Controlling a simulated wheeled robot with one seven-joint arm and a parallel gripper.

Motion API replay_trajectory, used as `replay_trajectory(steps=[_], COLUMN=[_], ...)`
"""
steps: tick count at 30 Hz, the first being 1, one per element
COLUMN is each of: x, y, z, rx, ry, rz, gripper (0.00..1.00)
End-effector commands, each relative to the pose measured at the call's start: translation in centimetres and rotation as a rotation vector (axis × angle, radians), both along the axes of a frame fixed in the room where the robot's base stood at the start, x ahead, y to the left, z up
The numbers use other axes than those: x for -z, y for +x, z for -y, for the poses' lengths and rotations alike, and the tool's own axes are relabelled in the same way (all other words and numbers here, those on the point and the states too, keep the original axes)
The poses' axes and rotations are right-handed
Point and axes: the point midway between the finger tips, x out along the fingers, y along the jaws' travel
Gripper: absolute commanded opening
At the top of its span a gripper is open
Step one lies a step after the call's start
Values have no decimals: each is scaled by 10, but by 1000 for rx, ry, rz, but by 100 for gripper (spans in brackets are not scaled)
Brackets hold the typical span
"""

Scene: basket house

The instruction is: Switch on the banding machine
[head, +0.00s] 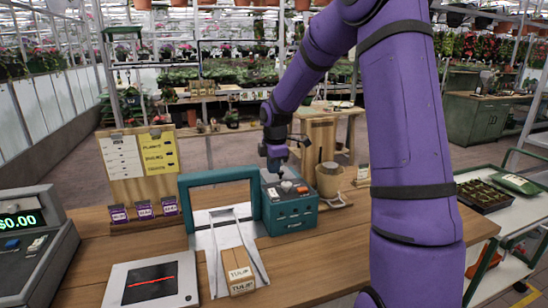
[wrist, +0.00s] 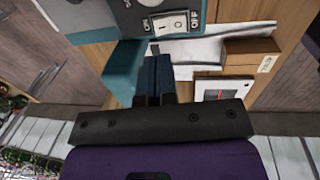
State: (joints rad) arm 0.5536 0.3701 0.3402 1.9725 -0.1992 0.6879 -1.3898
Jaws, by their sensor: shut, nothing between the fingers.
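The banding machine is a teal box (head: 290,215) with a teal arch (head: 187,212) to its left on the wooden counter. On the box's grey top is a pale switch (wrist: 172,25), with an OFF label at its right side in the wrist view. A round knob shows above the switch there. My gripper (head: 278,167) is above the box's top in the head view. Its dark fingers (wrist: 158,72) are together and empty, pointing toward the switch with a small gap in the picture. Whether they touch the panel cannot be told.
A tulip carton (head: 238,272) lies on the pale track through the arch. A scanner plate (head: 150,285) and cash register (head: 35,245) stand at left. A wooden pot (head: 329,180) stands right of the box. The front right counter (head: 325,255) is clear.

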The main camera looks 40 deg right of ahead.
Motion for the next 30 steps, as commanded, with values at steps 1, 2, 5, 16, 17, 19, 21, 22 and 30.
replay_trajectory(steps=[1,2,5,16,17,19,21,22,30], x=[11,17,34,72,73,74,74,74,76], y=[1,2,4,9,10,10,10,10,11], z=[0,0,1,3,3,3,3,3,4], rx=[0,0,1,1,1,1,1,1,2], ry=[2,2,1,0,0,0,0,0,5], rz=[-4,-4,-3,0,0,0,0,0,-17], gripper=[0,0,0,0,0,0,0,0,0])
